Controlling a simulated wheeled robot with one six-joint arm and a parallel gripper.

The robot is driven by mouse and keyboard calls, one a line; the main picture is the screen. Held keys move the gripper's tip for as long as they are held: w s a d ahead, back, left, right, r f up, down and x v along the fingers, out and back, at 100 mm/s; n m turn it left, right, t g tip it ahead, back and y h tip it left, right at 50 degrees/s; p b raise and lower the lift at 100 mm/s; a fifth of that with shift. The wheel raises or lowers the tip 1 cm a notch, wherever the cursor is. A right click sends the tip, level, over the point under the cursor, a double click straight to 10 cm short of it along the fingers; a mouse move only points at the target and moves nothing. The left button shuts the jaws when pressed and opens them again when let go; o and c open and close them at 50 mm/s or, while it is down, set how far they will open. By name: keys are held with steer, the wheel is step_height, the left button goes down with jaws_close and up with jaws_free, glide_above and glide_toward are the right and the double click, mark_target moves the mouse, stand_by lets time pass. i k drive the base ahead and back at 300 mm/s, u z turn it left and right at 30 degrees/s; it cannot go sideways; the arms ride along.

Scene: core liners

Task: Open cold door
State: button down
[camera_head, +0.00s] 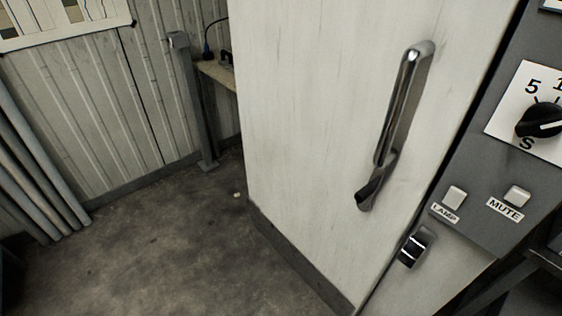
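A large off-white cold door (310,130) fills the middle of the head view, standing upright. A long chrome handle (398,110) is fixed on its right part, running up and down with a slight tilt. The lower end of the handle has a darker, curved lever-like piece (377,183). A small metal latch (413,246) sits below and to the right of the handle, near the door's right edge. I cannot tell whether the door is fully closed. My gripper is not in view, and nothing is seen touching the handle.
A grey control panel (470,195) right of the door has a black dial (541,121) and LAMP (455,196) and MUTE (517,195) buttons. Long pipes (38,165) lean at the left. A bench (215,75) stands behind the door's left edge. The concrete floor (160,240) is mostly clear.

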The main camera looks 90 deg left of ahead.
mark_target(330, 92)
steer(key=u, duration=0.65)
steer(key=i, duration=0.65)
steer(key=u, duration=0.75)
steer(key=k, duration=0.25)
steer(key=z, duration=0.05)
